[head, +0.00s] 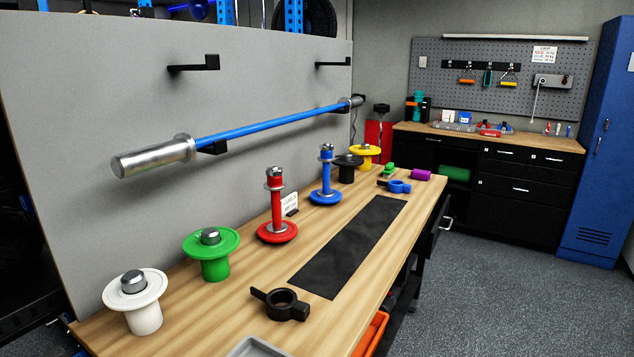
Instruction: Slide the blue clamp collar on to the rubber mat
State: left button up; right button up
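The blue clamp collar (397,186) lies on the wooden bench top, just beyond the far end of the rubber mat. It looks apart from the mat, with bare wood between them. The black rubber mat (350,245) is a long flat strip along the bench's right side, and nothing lies on it. Neither of my grippers shows in the head view.
A black clamp collar (281,304) lies near the mat's near end. A purple cylinder (421,175) and a small green item (388,169) lie near the blue collar. Red (277,230) and blue (326,196) loaded posts stand left of the mat.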

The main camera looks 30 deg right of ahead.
aim_at(399, 187)
jog(key=z, duration=1.4)
jog(key=l, duration=0.25)
jog(key=i+l+z, duration=0.1)
jog(key=l, duration=0.2)
jog(key=i+l+z, duration=0.15)
jog(key=i+l, duration=0.6)
jog(key=i+l+z, duration=0.1)
jog(key=i+l, duration=0.55)
jog(key=i, duration=0.25)
jog(key=i+l+u, duration=0.2)
jog(key=i, duration=1.25)
jog(key=j, duration=0.1)
